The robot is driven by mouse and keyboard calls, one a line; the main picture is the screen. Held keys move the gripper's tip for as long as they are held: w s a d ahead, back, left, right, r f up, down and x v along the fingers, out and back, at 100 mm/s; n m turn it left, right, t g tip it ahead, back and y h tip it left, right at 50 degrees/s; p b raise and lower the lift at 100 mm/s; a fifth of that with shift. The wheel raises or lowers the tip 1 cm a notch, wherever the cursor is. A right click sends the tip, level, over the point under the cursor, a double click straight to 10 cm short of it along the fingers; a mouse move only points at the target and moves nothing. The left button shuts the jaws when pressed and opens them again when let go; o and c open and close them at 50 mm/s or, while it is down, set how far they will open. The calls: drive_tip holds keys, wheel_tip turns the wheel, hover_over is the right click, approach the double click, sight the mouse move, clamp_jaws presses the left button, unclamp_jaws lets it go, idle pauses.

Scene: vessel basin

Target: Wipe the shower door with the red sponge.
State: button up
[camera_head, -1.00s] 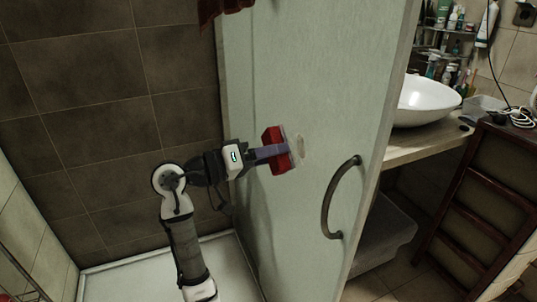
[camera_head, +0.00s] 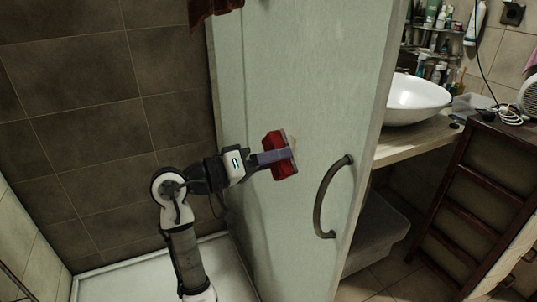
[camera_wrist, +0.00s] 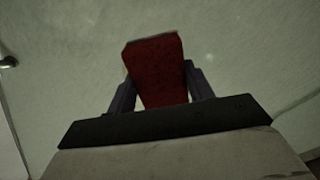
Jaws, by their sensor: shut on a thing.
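The red sponge (camera_head: 280,156) is held by my gripper (camera_head: 274,157) in front of the shower door (camera_head: 300,75). In the wrist view the red sponge (camera_wrist: 158,70) sits between the two fingers of my gripper (camera_wrist: 158,88), which is shut on it. The sponge's grey far edge faces the pale green door. It is at or very near the door surface; I cannot tell whether it touches. The curved door handle (camera_head: 322,195) is to the right of the sponge.
A white basin (camera_head: 415,100) stands on a counter (camera_head: 410,140) right of the door. A dark wooden rack (camera_head: 470,200) stands farther right. A grey box (camera_head: 375,238) sits under the counter. A dark red cloth (camera_head: 212,8) hangs at the top. Brown tiles (camera_head: 80,80) cover the left wall.

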sight(267, 135)
drive_tip(key=shift+s+d, duration=0.35)
drive_tip(key=shift+s, duration=0.4)
drive_tip(key=shift+s+d, duration=0.35)
drive_tip(key=shift+s, duration=0.4)
drive_tip(key=shift+s+d, duration=0.35)
drive_tip(key=shift+s, duration=0.4)
drive_tip(key=shift+r+p, duration=1.15)
drive_tip(key=shift+r, duration=0.1)
drive_tip(key=shift+w+a, duration=0.45)
drive_tip(key=shift+w, duration=0.65)
drive_tip(key=shift+w+a, duration=0.45)
drive_tip(key=shift+w, duration=0.65)
drive_tip(key=shift+w+a, duration=0.45)
drive_tip(key=shift+w, duration=0.65)
drive_tip(key=shift+r+p, duration=1.05)
drive_tip(key=shift+r, duration=0.05)
drive_tip(key=shift+s+d, duration=0.3)
drive_tip(key=shift+s, duration=0.6)
drive_tip(key=shift+s+d, duration=0.25)
drive_tip(key=shift+s, duration=0.6)
drive_tip(key=shift+s+d+f, duration=0.1)
drive_tip(key=shift+s+d, duration=0.3)
drive_tip(key=shift+s, duration=0.4)
drive_tip(key=shift+s+d, duration=0.4)
drive_tip(key=shift+s, duration=0.4)
drive_tip(key=v, duration=0.6)
